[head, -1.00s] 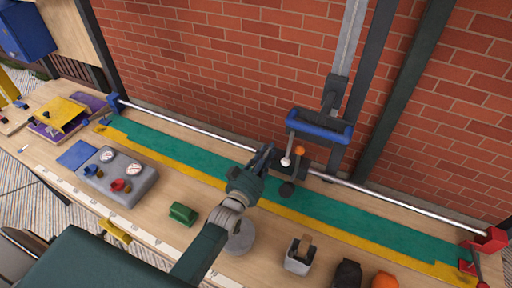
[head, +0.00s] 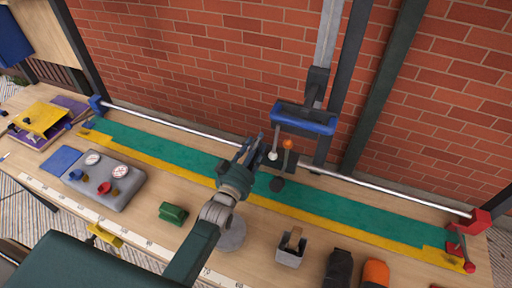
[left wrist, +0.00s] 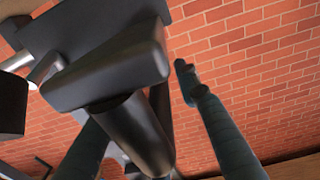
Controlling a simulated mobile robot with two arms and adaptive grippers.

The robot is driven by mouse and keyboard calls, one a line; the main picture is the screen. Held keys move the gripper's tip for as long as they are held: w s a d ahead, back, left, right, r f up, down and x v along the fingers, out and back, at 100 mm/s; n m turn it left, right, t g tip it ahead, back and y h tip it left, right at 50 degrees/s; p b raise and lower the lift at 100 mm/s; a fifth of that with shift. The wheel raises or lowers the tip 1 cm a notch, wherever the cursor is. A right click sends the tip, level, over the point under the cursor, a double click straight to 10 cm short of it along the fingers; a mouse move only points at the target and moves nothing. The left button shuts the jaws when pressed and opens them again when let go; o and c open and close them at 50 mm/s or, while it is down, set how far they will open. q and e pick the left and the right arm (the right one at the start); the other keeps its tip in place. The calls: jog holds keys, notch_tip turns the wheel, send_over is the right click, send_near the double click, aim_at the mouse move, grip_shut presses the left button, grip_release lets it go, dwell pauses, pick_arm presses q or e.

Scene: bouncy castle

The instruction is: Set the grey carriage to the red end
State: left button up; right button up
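The grey carriage (head: 291,165) sits on the silver rail (head: 390,191), near its middle, with a white-knobbed lever (head: 272,156) and an orange-knobbed lever (head: 287,143). The red end (head: 478,222) is at the far right of the rail, the blue end (head: 97,103) at the far left. My left gripper (head: 253,148) is open just left of the carriage. In the left wrist view, a dark grey bar on a round post (left wrist: 130,125) stands between the spread fingers, seemingly part of the carriage; contact is unclear. My right gripper is not in view.
A blue padded bar (head: 303,118) on an upright hangs above the rail. The green strip (head: 370,218) right of the carriage is clear.

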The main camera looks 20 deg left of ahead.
pick_arm(q)
notch_tip(320, 180, up, 9)
jog(key=shift+f, duration=0.1)
jog(key=shift+c, duration=0.2)
